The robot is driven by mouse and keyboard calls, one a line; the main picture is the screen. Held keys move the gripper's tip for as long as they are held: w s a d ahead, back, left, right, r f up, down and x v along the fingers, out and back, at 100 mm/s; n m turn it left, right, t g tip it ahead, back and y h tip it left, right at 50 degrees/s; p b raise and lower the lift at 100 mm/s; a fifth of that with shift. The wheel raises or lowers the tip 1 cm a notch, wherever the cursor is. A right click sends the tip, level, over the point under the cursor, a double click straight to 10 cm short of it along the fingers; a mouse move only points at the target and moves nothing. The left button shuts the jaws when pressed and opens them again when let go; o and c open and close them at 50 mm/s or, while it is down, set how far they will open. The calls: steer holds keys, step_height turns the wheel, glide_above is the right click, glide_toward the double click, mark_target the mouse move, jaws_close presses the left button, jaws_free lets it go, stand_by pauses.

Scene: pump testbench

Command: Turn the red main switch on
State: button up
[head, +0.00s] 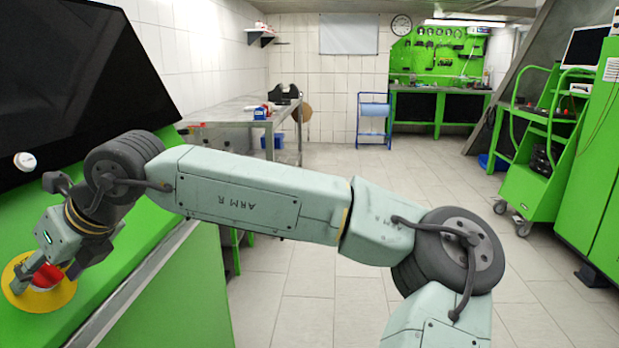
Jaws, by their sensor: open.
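The red main switch (46,278) sits on a round yellow plate (62,297) on the green bench top, at the far left of the head view. My gripper (42,275) is at the switch, with its fingers open and close around or beside the red knob. The gripper and wrist hide part of the switch and plate. I cannot tell whether the fingers touch the knob, nor which position the knob is in.
A dark screen (70,70) rises behind the switch, with a white round knob (25,161) at its lower left. The green bench (170,290) ends in a light edge right of the switch. Tiled floor (300,290) is clear beyond. A green cart (540,170) stands at right.

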steer(key=shift+o, duration=0.7)
steer(key=p+v, duration=0.2)
steer(key=v, duration=0.4)
